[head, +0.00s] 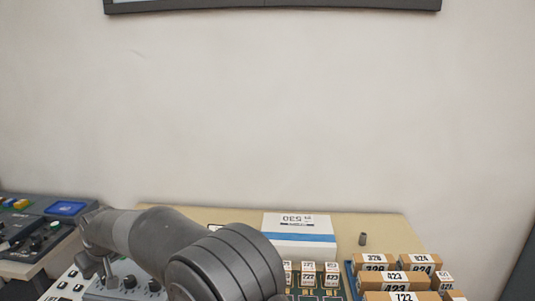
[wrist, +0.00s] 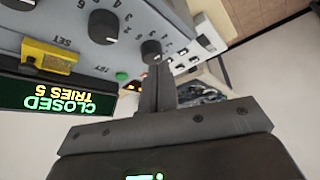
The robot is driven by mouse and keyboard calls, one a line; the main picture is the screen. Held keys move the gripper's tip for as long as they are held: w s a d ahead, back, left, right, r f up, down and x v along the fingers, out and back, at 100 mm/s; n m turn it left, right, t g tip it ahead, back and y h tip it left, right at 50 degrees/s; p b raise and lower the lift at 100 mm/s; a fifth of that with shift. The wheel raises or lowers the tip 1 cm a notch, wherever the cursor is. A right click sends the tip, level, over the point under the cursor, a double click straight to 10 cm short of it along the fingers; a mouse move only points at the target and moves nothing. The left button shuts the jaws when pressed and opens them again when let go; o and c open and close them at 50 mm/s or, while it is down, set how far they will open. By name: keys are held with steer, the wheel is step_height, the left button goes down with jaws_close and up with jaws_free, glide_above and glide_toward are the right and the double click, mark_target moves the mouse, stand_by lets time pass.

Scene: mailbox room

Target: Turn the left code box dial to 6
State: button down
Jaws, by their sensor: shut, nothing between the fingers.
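The grey code box (wrist: 135,12) fills the upper left of the wrist view, seen upside down. It carries three dark round dials. The left code box dial (wrist: 151,52) is at the right end of the row, with my gripper (wrist: 162,68) shut and empty right at it; whether they touch I cannot tell. The middle dial (wrist: 103,25) and the right dial (wrist: 20,4) are farther left. The left dial's setting is not readable. The display (wrist: 60,103) reads CLOSED, TRIES 5. In the head view the box (head: 105,294) is partly hidden by my arm; my gripper (head: 92,262) is above its left part.
A yellow switch (wrist: 50,55) marked SET and a green button (wrist: 122,76) are on the box. A control panel (head: 40,225) stands at the left. A white and blue box (head: 299,236) and several numbered brown boxes (head: 398,262) sit at the right of the table.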

steer(key=shift+f, duration=2.1)
steer(key=shift+w+a, duration=0.1)
steer(key=shift+w, duration=0.05)
steer(key=shift+w+d, duration=0.35)
steer(key=shift+w, duration=0.05)
steer(key=shift+w, duration=0.15)
steer(key=shift+w+d, duration=0.15)
steer(key=shift+w, duration=0.15)
steer(key=shift+w, duration=0.15)
